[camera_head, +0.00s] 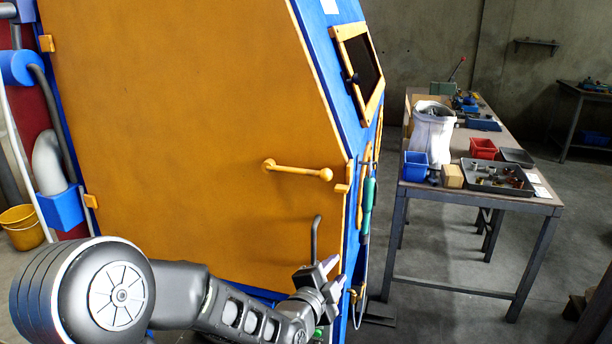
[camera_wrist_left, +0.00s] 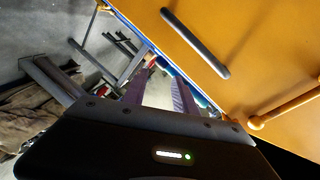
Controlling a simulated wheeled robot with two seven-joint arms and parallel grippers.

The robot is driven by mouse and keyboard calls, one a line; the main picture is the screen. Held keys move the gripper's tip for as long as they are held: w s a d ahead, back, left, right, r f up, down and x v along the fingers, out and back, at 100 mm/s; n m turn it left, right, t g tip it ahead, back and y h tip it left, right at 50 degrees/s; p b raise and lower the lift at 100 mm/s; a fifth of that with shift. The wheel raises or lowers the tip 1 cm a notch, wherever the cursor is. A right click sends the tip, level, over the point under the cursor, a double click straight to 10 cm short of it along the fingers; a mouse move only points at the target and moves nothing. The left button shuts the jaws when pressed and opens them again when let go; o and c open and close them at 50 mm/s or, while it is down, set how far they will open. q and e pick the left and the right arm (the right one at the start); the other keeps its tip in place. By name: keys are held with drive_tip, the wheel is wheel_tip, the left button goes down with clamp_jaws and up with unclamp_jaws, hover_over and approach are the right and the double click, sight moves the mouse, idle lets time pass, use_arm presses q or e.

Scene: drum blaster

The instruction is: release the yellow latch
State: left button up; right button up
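The yellow latch (camera_head: 298,170) is a bar with a ball at its right end, lying nearly level across the right part of the orange door (camera_head: 180,120). Part of it shows at the right of the left wrist view (camera_wrist_left: 285,108). A grey bar handle (camera_head: 315,238) stands on the door below it. My left gripper (camera_head: 334,268) is low at the door's right edge, below the latch and apart from it. In the left wrist view its two fingers are spread with a gap between them (camera_wrist_left: 160,92), with nothing seen held. My right gripper is out of view.
The blue cabinet side with a framed window (camera_head: 360,65) and a green-handled tool (camera_head: 368,207) are right of the door edge. A workbench (camera_head: 480,197) with bins and a parts tray (camera_head: 497,190) stands further right. Floor shows between cabinet and bench.

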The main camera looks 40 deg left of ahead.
sight(308, 174)
use_arm(q)
drive_tip(key=s+a+r+m+t+y, duration=0.2)
drive_tip(key=a+r, duration=0.1)
drive_tip(key=r, duration=0.5)
drive_tip(key=s+a+r+m+t+y, duration=0.1)
drive_tip(key=a+r, duration=0.3)
drive_tip(key=r, duration=0.5)
drive_tip(key=shift+s+r+m+t+y, duration=0.35)
drive_tip(key=shift+s+y, duration=0.25)
drive_tip(key=shift+s, duration=0.2)
drive_tip(key=p+x, duration=0.2)
drive_tip(key=x, duration=0.6)
drive_tip(key=shift+s, duration=0.1)
drive_tip(key=shift+c, duration=0.4)
clamp_jaws()
